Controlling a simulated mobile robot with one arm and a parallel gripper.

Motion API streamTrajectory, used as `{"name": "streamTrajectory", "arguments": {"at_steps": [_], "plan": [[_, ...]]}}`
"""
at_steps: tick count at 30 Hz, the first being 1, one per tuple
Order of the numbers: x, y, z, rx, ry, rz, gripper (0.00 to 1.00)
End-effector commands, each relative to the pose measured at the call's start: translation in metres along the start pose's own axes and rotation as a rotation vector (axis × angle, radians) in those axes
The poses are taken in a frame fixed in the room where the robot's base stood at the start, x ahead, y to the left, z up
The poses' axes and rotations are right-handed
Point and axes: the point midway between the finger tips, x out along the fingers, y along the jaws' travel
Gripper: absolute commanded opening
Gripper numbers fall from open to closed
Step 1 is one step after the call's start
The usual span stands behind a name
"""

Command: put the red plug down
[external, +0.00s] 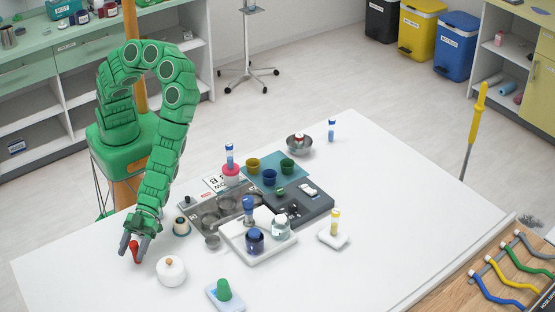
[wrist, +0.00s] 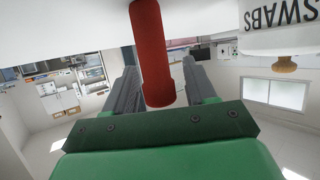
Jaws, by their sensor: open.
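The red plug (external: 136,252) is at the left front of the white table (external: 75,262). It also shows in the wrist view (wrist: 152,50) as a red cylinder between my fingers. My gripper (external: 134,246) points down around the plug, low over the table. Its fingers are open, and in the wrist view my gripper (wrist: 160,88) shows a gap on each side of the plug near the fingertips.
A white swabs jar (external: 171,272) with a tan knob stands close to the right of my gripper. A dark-ringed cup (external: 181,227) is behind it. A green piece on a pale block (external: 225,294) lies in front. The table's left part is clear.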

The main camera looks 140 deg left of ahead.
Motion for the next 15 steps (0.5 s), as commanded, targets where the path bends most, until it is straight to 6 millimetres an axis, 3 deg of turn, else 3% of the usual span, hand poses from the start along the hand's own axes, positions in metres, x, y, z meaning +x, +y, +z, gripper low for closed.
{"name": "streamTrajectory", "arguments": {"at_steps": [15], "plan": [[-0.048, 0.0, 0.002, 0.0, -0.005, 0.0, 0.55]]}}
